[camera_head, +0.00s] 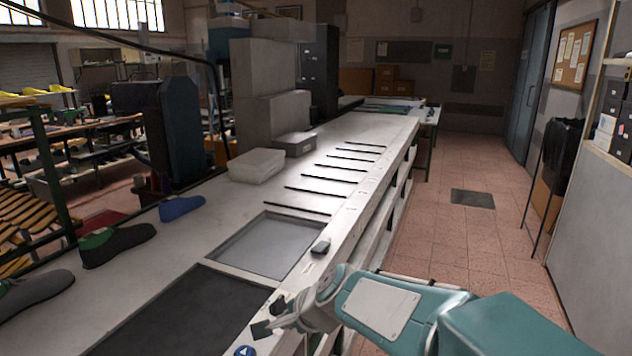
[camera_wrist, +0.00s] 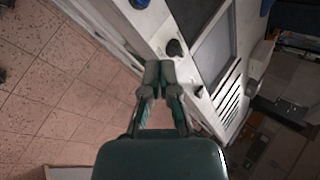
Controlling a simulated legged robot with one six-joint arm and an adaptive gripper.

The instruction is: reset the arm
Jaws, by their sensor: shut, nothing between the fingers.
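My gripper (camera_head: 277,318) is at the end of my teal arm, at the front edge of the long pale workbench (camera_head: 330,214). In the wrist view my gripper (camera_wrist: 159,72) has its fingers together with nothing between them. A small dark object (camera_wrist: 175,48) appears just beyond the fingertips; I cannot tell whether they touch it. Shoe lasts stand along the bench's left side: a blue one (camera_head: 181,208), a dark one with a green top (camera_head: 116,243) and a grey one (camera_head: 36,294).
The bench has a dark inset panel (camera_head: 185,318), a grey recessed panel (camera_head: 268,245) and several black slots. A small black object (camera_head: 320,247) sits by its edge. A pale box (camera_head: 257,165) stands farther back. The tiled floor (camera_head: 450,240) on the right is mostly clear.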

